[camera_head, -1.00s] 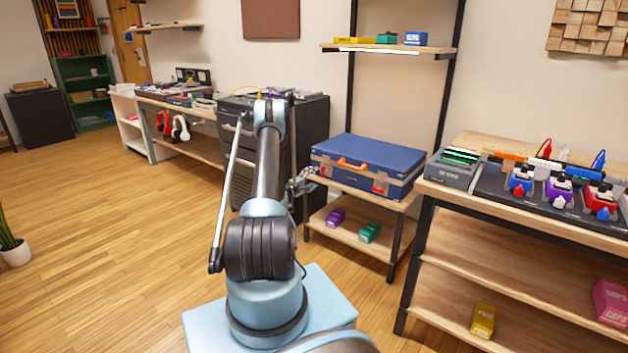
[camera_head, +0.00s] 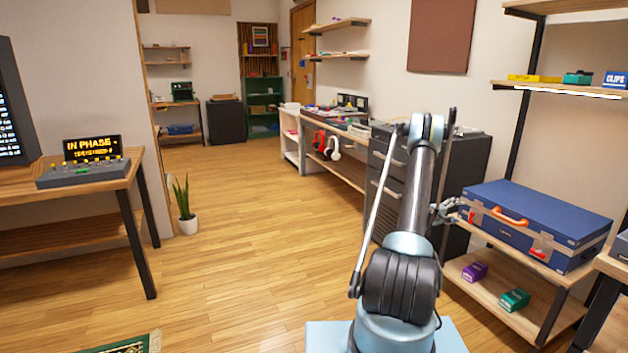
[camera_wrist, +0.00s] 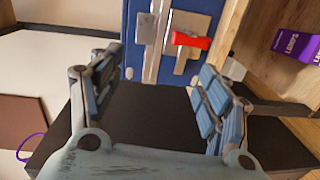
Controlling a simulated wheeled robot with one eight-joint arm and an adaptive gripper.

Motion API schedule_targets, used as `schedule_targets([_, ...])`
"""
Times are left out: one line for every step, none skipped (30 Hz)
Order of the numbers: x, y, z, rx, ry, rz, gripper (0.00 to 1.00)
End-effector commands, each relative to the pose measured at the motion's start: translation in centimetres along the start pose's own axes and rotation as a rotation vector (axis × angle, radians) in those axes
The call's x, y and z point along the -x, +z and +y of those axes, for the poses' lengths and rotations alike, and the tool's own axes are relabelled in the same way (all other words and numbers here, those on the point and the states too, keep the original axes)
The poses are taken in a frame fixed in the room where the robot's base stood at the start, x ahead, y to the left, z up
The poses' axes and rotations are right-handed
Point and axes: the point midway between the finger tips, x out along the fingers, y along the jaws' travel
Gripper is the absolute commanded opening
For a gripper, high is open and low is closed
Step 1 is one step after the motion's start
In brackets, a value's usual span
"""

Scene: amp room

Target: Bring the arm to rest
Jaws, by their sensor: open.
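My gripper (camera_head: 447,211) is held out beside the left end of the blue case, in front of the dark drawer cabinet. In the wrist view my gripper (camera_wrist: 160,82) has its two fingers spread apart with nothing between them. The blue case (camera_head: 535,222) lies on a wooden shelf unit and also fills the top middle of the wrist view (camera_wrist: 137,60), with a red latch part. My arm is raised and bent, and its upper link hides part of the cabinet. I cannot tell the exact gap between gripper and case.
The dark drawer cabinet (camera_head: 462,165) stands close behind my arm. A purple box (camera_head: 475,271) and a green box (camera_head: 514,299) sit on the lower shelf. A desk (camera_head: 75,190) with a lit console stands at the left, a potted plant (camera_head: 187,225) beyond. Open floor lies between.

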Motion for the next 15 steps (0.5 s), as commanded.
schedule_targets([0.6, -0.3, 1.4, -0.015, -0.017, -0.001, 0.70])
schedule_targets([0.9, -0.5, 2.0, -0.025, -0.027, -0.003, 0.70])
schedule_targets([1.4, -0.6, 2.9, -0.037, -0.040, -0.005, 0.70])
schedule_targets([1.8, -0.8, 3.6, -0.046, -0.051, -0.007, 0.70])
schedule_targets([2.2, -0.9, 4.2, -0.055, -0.062, -0.008, 0.70])
schedule_targets([2.7, -1.0, 5.0, -0.067, -0.076, -0.010, 0.70])
schedule_targets([3.1, -1.1, 5.6, -0.076, -0.086, -0.011, 0.70])
schedule_targets([3.5, -1.2, 6.2, -0.084, -0.097, -0.013, 0.70])
schedule_targets([4.1, -1.2, 7.0, -0.096, -0.112, -0.016, 0.70])
schedule_targets([4.6, -1.3, 7.6, -0.104, -0.123, -0.018, 0.70])
schedule_targets([5.0, -1.4, 8.2, -0.113, -0.134, -0.019, 0.70])
schedule_targets([5.7, -1.4, 8.9, -0.123, -0.149, -0.020, 0.70])
schedule_targets([6.2, -1.4, 9.5, -0.132, -0.160, -0.022, 0.70])
schedule_targets([6.7, -1.4, 10.0, -0.139, -0.171, -0.024, 0.70])
schedule_targets([7.3, -1.4, 10.7, -0.150, -0.186, -0.027, 0.70])
